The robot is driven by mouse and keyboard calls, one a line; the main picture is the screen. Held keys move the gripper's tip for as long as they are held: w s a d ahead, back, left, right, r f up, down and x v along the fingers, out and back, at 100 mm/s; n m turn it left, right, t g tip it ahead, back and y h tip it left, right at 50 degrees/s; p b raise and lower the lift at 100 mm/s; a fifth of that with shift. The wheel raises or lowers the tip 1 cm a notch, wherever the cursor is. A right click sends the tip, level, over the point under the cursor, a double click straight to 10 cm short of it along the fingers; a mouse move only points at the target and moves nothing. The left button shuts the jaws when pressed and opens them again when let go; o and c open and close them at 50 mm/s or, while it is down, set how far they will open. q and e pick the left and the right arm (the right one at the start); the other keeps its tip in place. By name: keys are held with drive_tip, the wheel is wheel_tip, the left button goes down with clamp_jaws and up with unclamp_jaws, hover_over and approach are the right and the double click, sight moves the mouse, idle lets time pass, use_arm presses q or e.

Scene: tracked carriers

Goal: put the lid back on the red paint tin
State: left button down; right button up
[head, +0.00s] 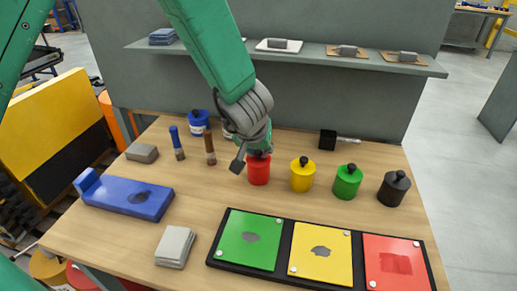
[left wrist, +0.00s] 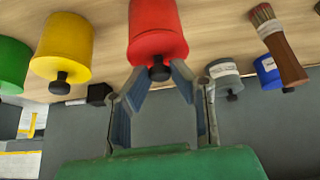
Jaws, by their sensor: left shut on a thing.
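The red paint tin (head: 258,173) stands upright on the table, left of the yellow tin. My left gripper (head: 251,158) reaches down from above to its top and partly hides it. In the left wrist view my left gripper (left wrist: 159,74) has its two fingers around the black knob (left wrist: 159,72) of the red lid. It is shut on that knob. The red tin (left wrist: 155,18) and lid line up there; I cannot tell whether the lid is fully seated or slightly raised. My right gripper is not in view.
Yellow (head: 303,175), green (head: 347,182) and black (head: 394,188) tins stand in a row to the right. Blue tin (head: 199,123) and brushes (head: 210,149) stand behind left. A colour-panel tray (head: 283,273) lies in front. A shelf (head: 300,56) overhangs the back.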

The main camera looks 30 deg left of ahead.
use_arm(q)
drive_tip(key=shift+p, duration=0.3)
idle(0.5)
idle(0.4)
drive_tip(key=c, duration=0.8)
unclamp_jaws()
drive_tip(key=shift+c, duration=0.2)
drive_tip(key=shift+r+p, duration=3.5)
drive_tip(key=shift+p, duration=0.8)
drive_tip(key=shift+c, duration=0.4)
clamp_jaws()
